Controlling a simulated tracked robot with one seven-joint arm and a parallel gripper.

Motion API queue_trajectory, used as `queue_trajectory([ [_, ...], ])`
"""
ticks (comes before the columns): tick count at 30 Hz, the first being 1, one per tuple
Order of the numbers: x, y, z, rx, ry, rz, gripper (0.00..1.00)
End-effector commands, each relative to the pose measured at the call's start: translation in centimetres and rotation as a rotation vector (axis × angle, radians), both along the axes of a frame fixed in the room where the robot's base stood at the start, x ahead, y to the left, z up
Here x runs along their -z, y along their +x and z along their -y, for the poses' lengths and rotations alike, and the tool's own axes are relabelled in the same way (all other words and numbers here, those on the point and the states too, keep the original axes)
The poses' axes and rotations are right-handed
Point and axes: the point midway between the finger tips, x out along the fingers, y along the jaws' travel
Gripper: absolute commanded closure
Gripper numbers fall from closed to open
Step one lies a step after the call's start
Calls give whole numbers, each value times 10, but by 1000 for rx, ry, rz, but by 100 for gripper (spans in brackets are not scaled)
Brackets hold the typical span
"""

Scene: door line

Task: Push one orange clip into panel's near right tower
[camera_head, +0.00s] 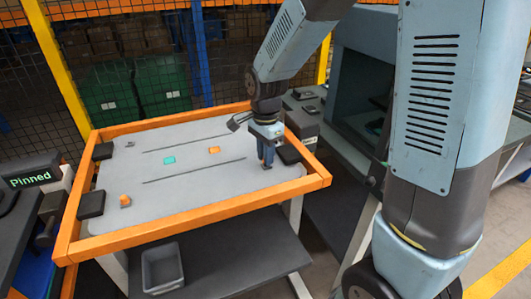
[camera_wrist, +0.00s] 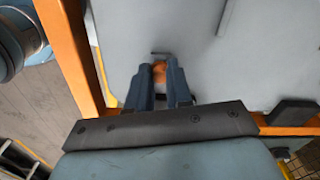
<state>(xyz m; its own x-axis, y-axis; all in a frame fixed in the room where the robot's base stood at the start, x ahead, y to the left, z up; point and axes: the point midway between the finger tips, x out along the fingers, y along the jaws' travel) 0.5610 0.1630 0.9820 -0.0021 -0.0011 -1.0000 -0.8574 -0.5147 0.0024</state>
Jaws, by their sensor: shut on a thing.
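The grey panel (camera_head: 190,185) lies in an orange frame on a stand. My gripper (camera_head: 266,166) is over its right part, pointing down, close to the surface. In the wrist view my gripper (camera_wrist: 160,88) is shut on an orange clip (camera_wrist: 159,70), partly hidden between the fingers. The near right tower is hidden by the gripper, so I cannot tell whether the clip touches it. Another orange clip (camera_head: 124,199) sits at the panel's near left. A small grey tower (camera_head: 130,144) stands at the far left, with no orange on it.
A teal patch (camera_head: 169,160) and an orange patch (camera_head: 214,150) lie mid-panel between two dark slots. Black blocks (camera_head: 90,204) sit at the frame's edges. A grey bin (camera_head: 162,267) stands on the lower shelf.

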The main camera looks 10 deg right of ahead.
Motion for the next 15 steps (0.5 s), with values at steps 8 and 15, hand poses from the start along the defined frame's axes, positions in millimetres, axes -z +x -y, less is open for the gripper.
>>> queue_trajectory([
  [8,4,0,0,0,0,0,100],
  [15,7,0,0,0,1,1,100],
])
